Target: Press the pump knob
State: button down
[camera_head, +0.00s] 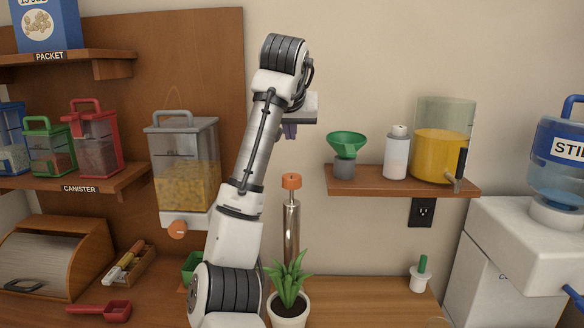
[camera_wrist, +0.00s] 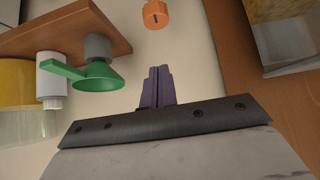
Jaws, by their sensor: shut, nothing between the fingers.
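A tall silver metal cylinder (camera_head: 291,230) stands upright on the counter behind a potted plant, with an orange knob (camera_head: 291,181) on its top. An orange knob with a dark slot also shows at the top of the wrist view (camera_wrist: 155,14). My gripper (camera_head: 290,131) is above the orange knob in the head view, apart from it, with its purple fingers pointing down. In the wrist view the purple fingers (camera_wrist: 158,87) are together and empty, and the knob is clear of them. The plant hides the lower end of the cylinder.
The potted plant (camera_head: 289,290) stands before the cylinder. A shelf (camera_head: 350,186) at right holds a green funnel (camera_head: 346,144), a white bottle (camera_head: 397,155) and a yellow-filled dispenser (camera_head: 437,150). A grain dispenser (camera_head: 184,165) hangs at left. The space between knob and gripper is clear.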

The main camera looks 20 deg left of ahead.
jog(key=p, duration=0.4)
send_over(292, 184)
jog(key=f, duration=0.7)
jog(key=shift+w+a, duration=0.15)
jog(key=shift+w, duration=0.2)
notch_tip(292, 184, down, 2)
jog(key=shift+f+p, duration=0.25)
jog(key=shift+p, duration=0.15)
jog(key=shift+f, duration=0.85)
notch_tip(292, 184, down, 5)
jog(key=shift+s+r+b, duration=0.1)
jog(key=shift+b, duration=1.1)
jog(key=shift+r, duration=0.1)
